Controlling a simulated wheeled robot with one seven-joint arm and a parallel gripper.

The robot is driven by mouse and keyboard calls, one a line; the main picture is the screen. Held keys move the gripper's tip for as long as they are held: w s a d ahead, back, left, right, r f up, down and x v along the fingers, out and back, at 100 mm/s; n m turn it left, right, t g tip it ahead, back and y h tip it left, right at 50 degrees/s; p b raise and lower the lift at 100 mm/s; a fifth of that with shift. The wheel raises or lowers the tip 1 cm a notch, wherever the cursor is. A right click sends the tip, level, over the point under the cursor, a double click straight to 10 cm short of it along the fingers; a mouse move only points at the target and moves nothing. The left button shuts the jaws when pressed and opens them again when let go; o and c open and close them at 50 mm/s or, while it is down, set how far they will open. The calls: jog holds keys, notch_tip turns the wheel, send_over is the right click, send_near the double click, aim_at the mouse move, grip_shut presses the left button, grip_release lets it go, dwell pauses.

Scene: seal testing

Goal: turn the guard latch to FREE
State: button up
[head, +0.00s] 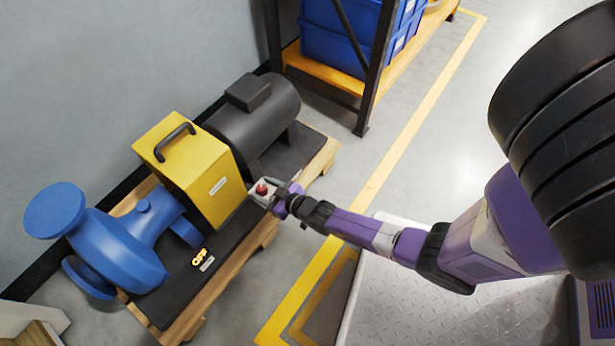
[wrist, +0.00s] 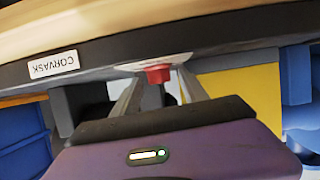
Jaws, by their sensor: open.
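The yellow guard (head: 190,172) with a black handle stands between the blue pump and the dark motor in the head view. A small red knob (head: 262,188) sits at its lower right corner, by my gripper (head: 268,194). I take the knob for the guard latch, but its markings are too small to read. In the wrist view, the red knob (wrist: 158,75) shows between the two grey fingers of my gripper (wrist: 157,78), against a pale round plate. The fingers are open, one on each side of the knob; contact cannot be told.
The blue pump (head: 120,248) and dark motor (head: 250,115) share the wooden-edged base (head: 170,318). A rack with blue bins (head: 335,45) is behind. A "CORVASK" label (wrist: 53,64) shows in the wrist view.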

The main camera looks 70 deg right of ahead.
jog(key=shift+s+d+n+y+b, duration=0.1)
jog(key=shift+d+n+y+b, duration=0.05)
jog(key=shift+n+y+b, duration=1.25)
jog(key=d+p+v, duration=0.1)
jog(key=p+v, duration=0.4)
jog(key=v, duration=0.3)
jog(key=s+a+r+p, duration=0.2)
jog(key=r+p, duration=0.3)
jog(key=r, duration=0.3)
jog(key=s+a+r+n+p, duration=0.1)
jog(key=s+r+p, duration=0.3)
jog(key=r, duration=0.4)
jog(key=s+a+r+y+p, duration=0.1)
jog(key=s+a+r+p, duration=0.2)
jog(key=r, duration=0.6)
jog(key=shift+s+a+t+p, duration=0.25)
jog(key=shift+a+t+p, duration=0.25)
jog(key=shift+p, duration=0.8)
jog(key=shift+a, duration=0.1)
